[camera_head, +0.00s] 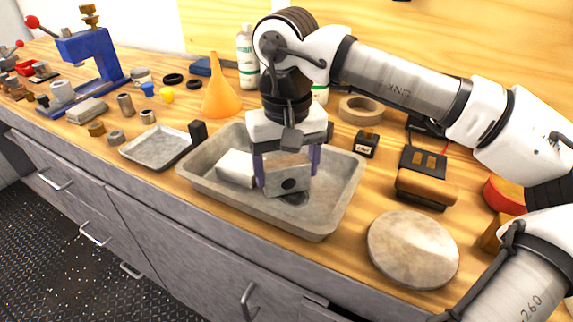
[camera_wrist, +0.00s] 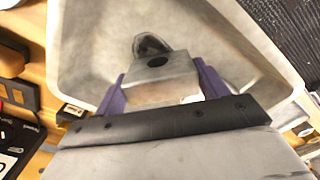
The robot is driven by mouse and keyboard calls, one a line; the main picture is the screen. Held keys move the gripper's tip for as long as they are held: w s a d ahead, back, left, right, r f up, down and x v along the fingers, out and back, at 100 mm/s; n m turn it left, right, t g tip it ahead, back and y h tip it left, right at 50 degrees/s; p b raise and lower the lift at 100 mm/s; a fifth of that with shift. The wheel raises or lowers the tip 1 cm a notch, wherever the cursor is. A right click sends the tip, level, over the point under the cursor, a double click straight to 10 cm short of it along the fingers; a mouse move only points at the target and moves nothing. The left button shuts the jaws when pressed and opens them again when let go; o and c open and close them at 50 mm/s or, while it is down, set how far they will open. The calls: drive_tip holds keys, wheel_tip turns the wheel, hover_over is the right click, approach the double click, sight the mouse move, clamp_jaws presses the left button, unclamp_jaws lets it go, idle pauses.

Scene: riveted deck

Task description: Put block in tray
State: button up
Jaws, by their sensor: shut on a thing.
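A metal block (camera_head: 287,176) with a dark round hole in its face is held between the purple fingers of my gripper (camera_head: 287,172). My gripper is shut on it, over the large grey tray (camera_head: 335,212). In the wrist view the block (camera_wrist: 160,77) sits between the two fingers (camera_wrist: 162,90), with the pale tray (camera_wrist: 85,50) behind it. Whether the block touches the tray floor I cannot tell. A white block-like thing (camera_head: 236,168) lies in the tray left of the gripper. A dark rounded thing (camera_wrist: 150,44) lies on the tray floor beyond the block.
A smaller shallow tray (camera_head: 155,148) stands left of the large one. An orange funnel (camera_head: 219,95), a tape roll (camera_head: 360,109) and a white bottle (camera_head: 247,58) stand behind. A round disc (camera_head: 412,248) and a brown-handled brush-like thing (camera_head: 426,188) lie to the right.

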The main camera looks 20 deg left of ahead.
sight(287, 163)
drive_tip(key=shift+f, duration=0.15)
drive_tip(key=o, duration=1.3)
drive_tip(key=shift+c, duration=0.2)
wheel_tip(287, 163, up, 12)
drive_tip(key=p, duration=0.1)
drive_tip(key=shift+r, duration=0.2)
